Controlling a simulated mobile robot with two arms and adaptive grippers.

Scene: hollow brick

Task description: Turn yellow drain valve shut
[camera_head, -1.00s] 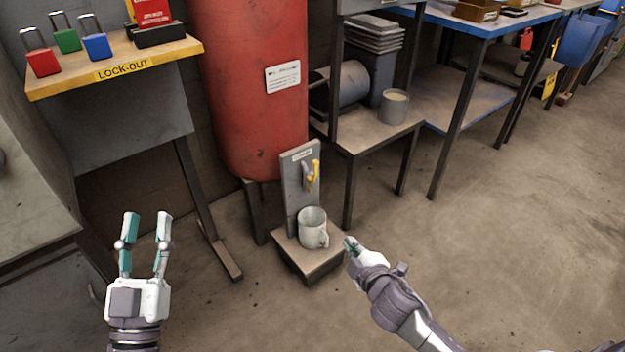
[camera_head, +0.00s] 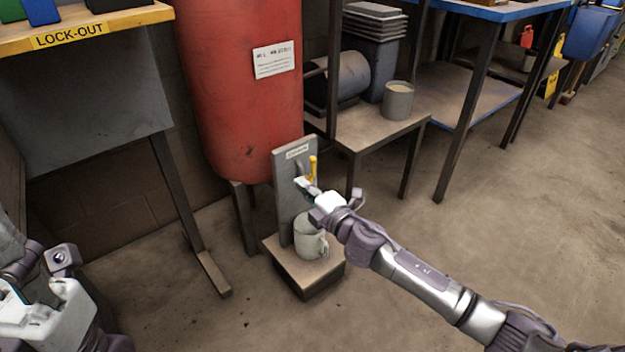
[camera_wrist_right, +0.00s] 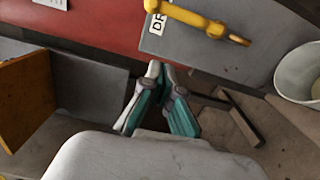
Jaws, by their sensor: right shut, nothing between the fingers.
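The yellow drain valve handle (camera_head: 313,167) stands roughly upright on a grey panel (camera_head: 284,208) below the red tank. It also shows at the top of the right wrist view (camera_wrist_right: 190,17). My right gripper (camera_head: 301,183) is shut and empty, just left of and below the handle in the head view. In the right wrist view its fingertips (camera_wrist_right: 160,70) meet in front of the tank and panel, with a visible gap to the handle. My left gripper (camera_head: 22,300) is at the lower left edge, partly cut off; its finger opening is unclear.
A grey mug (camera_head: 310,238) stands on the panel's base (camera_head: 325,277), below my right gripper. The red tank (camera_head: 245,100) rises behind. A lock-out shelf (camera_head: 120,20) is at upper left, a low table (camera_head: 362,135) with a cup at right. The right floor is clear.

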